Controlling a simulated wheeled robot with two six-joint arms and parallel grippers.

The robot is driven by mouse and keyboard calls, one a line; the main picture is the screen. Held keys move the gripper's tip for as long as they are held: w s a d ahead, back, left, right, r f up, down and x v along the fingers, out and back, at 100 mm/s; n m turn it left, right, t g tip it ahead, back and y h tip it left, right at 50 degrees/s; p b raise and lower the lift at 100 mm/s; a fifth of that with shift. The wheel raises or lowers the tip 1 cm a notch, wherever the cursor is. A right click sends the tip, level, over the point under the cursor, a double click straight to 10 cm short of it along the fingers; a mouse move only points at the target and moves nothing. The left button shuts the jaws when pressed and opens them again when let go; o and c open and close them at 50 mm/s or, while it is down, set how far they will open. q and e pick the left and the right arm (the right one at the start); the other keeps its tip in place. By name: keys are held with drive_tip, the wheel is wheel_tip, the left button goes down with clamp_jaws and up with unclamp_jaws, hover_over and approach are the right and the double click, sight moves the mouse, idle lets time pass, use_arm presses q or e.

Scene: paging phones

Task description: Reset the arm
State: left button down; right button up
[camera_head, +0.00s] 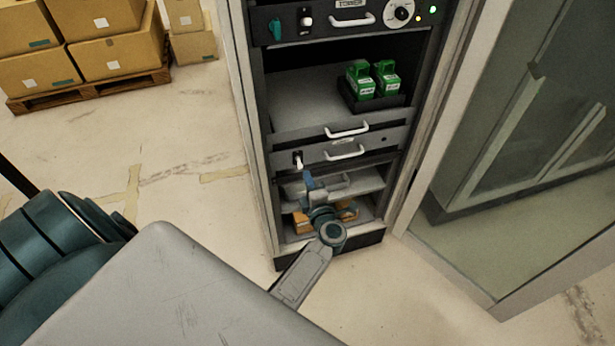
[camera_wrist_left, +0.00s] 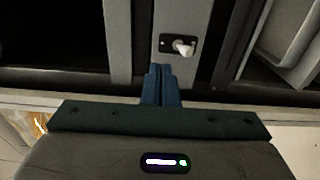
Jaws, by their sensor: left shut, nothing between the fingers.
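My left gripper (camera_head: 309,181) is in front of the lower part of a tall rack cabinet (camera_head: 250,120). Its blue fingers are shut and empty. In the left wrist view, the shut fingertips (camera_wrist_left: 161,72) point at a grey panel with a white toggle switch (camera_wrist_left: 183,47) just beyond them. A small gap shows between the fingertips and the switch. In the head view, the switch (camera_head: 298,160) sits on the lower drawer front, just above and left of the fingertips. My right gripper is not in view.
Two green items (camera_head: 361,82) stand in a black tray (camera_head: 372,103) on an upper shelf. Drawer handles (camera_head: 346,131) stick out below. Orange items (camera_head: 302,222) lie at the bottom. A glass-walled frame (camera_head: 470,268) stands right; boxes (camera_head: 115,55) on a pallet (camera_head: 95,90) stand left. Floor between is clear.

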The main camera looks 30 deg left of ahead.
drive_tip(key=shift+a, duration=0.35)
use_arm(q)
drive_tip(key=s+d+f+m+h, duration=0.2)
drive_tip(key=s+f+m+h, duration=0.3)
drive_tip(key=f, duration=0.5)
drive_tip(key=s+d+f+m+h, duration=0.2)
drive_tip(key=s+f+m+h, duration=0.1)
drive_tip(key=f+m, duration=0.55)
drive_tip(key=s+d+f+m+h, duration=0.2)
drive_tip(key=s+f+m+h, duration=0.15)
drive_tip(key=f+m, duration=0.45)
drive_tip(key=s+a+f+m+g, duration=0.1)
drive_tip(key=s+f, duration=0.5)
drive_tip(key=s, duration=0.6)
drive_tip(key=s+a+f+m+g+h, duration=0.1)
drive_tip(key=s+f+m+g, duration=0.2)
drive_tip(key=s, duration=0.9)
drive_tip(key=s+a+f+m+g, duration=0.2)
drive_tip(key=s+f+g, duration=0.4)
drive_tip(key=s+f, duration=0.5)
drive_tip(key=shift+s+m, duration=0.45)
drive_tip(key=shift+s, duration=0.45)
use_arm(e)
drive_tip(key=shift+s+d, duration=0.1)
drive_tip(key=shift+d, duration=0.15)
use_arm(q)
drive_tip(key=shift+h, duration=0.25)
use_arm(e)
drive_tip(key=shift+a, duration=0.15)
